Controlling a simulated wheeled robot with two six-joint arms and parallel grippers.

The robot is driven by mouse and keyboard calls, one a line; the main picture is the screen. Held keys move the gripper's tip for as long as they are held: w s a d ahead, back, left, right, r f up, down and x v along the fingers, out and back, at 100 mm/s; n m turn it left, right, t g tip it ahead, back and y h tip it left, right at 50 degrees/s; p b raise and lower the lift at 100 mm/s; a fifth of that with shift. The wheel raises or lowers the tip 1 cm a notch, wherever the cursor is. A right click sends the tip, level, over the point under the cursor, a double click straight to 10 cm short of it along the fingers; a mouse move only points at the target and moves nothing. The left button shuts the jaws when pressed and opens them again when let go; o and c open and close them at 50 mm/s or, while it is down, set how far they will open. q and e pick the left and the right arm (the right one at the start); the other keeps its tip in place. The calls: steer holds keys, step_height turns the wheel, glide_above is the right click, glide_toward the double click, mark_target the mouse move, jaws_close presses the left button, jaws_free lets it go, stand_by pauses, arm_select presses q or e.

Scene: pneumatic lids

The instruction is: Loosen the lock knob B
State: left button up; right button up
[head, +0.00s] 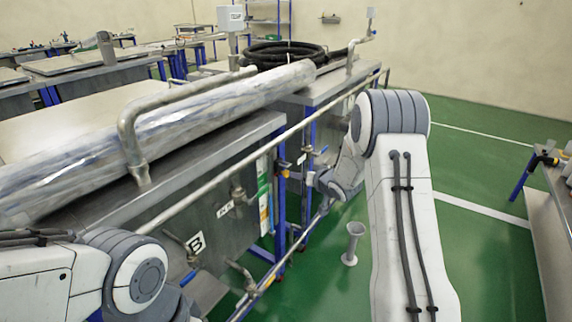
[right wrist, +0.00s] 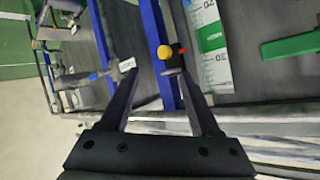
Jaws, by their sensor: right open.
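The letter B is on a white plate (head: 195,243) on the metal cabinet side, low in the head view. A metal handle (head: 180,240) stands beside it; I cannot tell which fitting is lock knob B. In the right wrist view my right gripper (right wrist: 157,75) is open, with nothing between its fingers. A yellow knob (right wrist: 164,52) with a red part beside it shows past the fingertips, apart from them as far as I can tell. A small white label (right wrist: 127,65) shows by the left fingertip. My left gripper is out of view; only its arm shows.
A long rail (head: 260,150) runs along the cabinet front. A grey funnel-shaped stand (head: 353,243) is on the green floor. Another bench (head: 545,225) is at the right.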

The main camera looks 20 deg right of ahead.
mark_target(284, 173)
steer(key=d+f+t+y, duration=0.3)
steer(key=d+f+y, duration=0.15)
steer(key=y, duration=0.25)
steer(key=x, duration=1)
steer(key=shift+a+f, duration=0.4)
steer(key=shift+a, duration=0.15)
steer(key=shift+w, duration=0.1)
jaws_close()
